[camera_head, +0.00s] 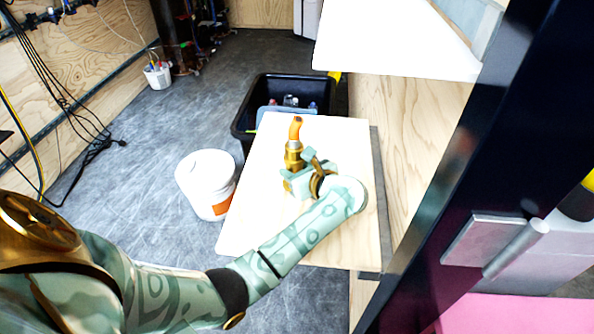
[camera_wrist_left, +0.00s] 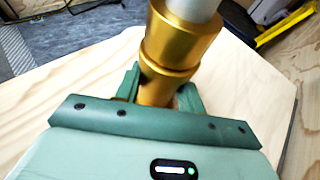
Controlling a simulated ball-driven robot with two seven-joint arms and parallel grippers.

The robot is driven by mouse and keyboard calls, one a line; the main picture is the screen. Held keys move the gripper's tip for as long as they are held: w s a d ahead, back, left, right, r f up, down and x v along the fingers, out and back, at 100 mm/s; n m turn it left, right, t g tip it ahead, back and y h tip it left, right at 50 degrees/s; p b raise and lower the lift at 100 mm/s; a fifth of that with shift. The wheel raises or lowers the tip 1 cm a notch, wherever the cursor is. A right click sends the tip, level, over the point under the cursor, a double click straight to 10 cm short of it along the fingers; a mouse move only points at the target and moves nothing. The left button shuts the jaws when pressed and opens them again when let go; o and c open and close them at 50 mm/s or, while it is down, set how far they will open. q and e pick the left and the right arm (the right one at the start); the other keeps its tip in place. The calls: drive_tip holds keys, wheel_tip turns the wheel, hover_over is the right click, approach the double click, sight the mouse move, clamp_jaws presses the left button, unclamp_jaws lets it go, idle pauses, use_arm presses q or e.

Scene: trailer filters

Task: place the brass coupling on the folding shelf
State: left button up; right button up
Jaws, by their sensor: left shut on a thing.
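The brass coupling (camera_head: 292,158) is upright, with a grey band and a bent orange piece above it. In the left wrist view the gold body of the coupling (camera_wrist_left: 181,45) fills the upper middle, with a pale grey cylinder above it. My left gripper (camera_head: 298,174) is shut on its lower part; the fingers also show in the left wrist view (camera_wrist_left: 160,93). The folding shelf (camera_head: 258,205) is a pale wooden board below the gripper. The coupling is over the shelf; its lower end is hidden, so I cannot tell whether it touches. My right gripper is out of view.
A white bucket (camera_head: 206,178) stands on the grey floor left of the shelf. A black crate (camera_head: 243,116) with several things in it is behind the shelf. A plywood wall panel (camera_head: 400,120) runs along the right. The shelf's left part is clear.

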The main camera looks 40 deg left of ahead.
use_arm(q)
drive_tip(key=shift+r, duration=0.1)
drive_tip(key=o, duration=1)
drive_tip(key=shift+c, duration=0.2)
drive_tip(key=shift+o, duration=0.9)
